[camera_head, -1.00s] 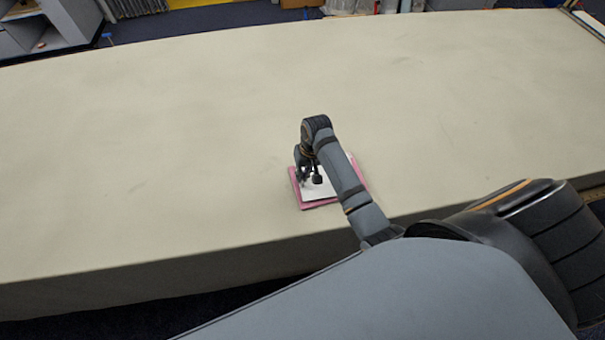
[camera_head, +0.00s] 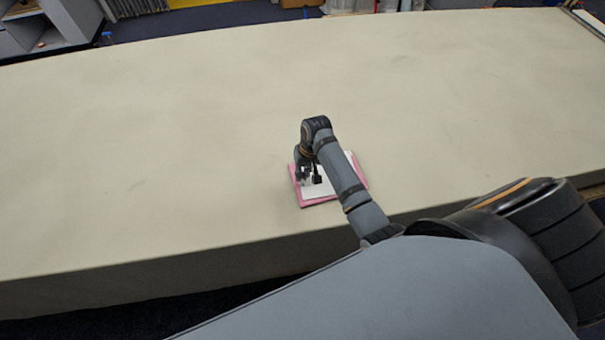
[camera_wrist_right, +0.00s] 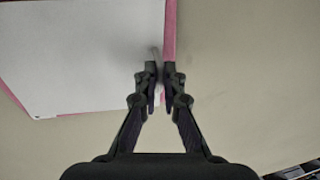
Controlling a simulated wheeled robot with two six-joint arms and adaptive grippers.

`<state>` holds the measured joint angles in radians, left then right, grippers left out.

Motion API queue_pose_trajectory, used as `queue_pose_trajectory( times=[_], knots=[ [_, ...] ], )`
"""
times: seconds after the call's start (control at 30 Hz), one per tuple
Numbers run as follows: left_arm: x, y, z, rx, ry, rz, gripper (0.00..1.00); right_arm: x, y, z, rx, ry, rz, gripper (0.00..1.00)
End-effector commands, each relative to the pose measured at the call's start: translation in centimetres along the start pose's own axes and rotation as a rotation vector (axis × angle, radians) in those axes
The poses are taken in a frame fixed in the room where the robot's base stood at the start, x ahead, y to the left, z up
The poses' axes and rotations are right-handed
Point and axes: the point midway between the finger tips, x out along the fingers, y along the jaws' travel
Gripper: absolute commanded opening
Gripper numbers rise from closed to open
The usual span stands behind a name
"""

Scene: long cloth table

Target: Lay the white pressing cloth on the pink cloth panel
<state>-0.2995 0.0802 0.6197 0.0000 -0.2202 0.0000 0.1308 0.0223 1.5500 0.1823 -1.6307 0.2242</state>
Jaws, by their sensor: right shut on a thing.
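The white pressing cloth (camera_head: 317,188) lies over the pink cloth panel (camera_head: 306,203) near the table's front edge. Pink shows along its borders in the head view. In the right wrist view the white cloth (camera_wrist_right: 80,60) fills the upper left, with a pink strip of the panel (camera_wrist_right: 170,32) along its right side. My right gripper (camera_wrist_right: 159,72) is shut on the white cloth at its right edge. In the head view my right gripper (camera_head: 304,177) is over the panel's left side, and my forearm hides part of both cloths. My left gripper is not in view.
The long beige table (camera_head: 150,150) is otherwise bare around the panel. Its front edge runs close below the panel. A grey cabinet (camera_head: 45,28) and other items stand on the floor beyond the far edge.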

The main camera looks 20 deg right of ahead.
Motion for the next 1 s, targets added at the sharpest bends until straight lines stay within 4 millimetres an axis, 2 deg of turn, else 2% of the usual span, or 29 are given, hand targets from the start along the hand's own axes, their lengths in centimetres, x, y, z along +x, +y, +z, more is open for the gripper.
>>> queue_pose_trajectory(
  times=[0.03,0.33,0.37,0.53,0.87,1.0],
  knots=[
    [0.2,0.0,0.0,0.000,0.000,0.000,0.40,0.9,0.3,0.6,0.003,-0.016,0.004,0.00],
    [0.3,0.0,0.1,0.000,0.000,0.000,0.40,1.1,0.4,0.8,0.004,-0.022,0.006,0.00],
    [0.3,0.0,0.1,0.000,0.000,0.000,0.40,1.2,0.4,0.8,0.004,-0.022,0.006,0.11],
    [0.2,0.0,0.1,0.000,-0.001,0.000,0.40,1.0,0.3,0.6,0.003,-0.017,0.005,0.34],
    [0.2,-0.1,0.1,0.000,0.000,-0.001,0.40,0.7,0.2,0.4,0.002,-0.012,0.004,0.34],
    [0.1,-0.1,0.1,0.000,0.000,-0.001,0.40,-0.6,0.2,0.3,0.002,-0.007,0.004,0.34]
  ],
)
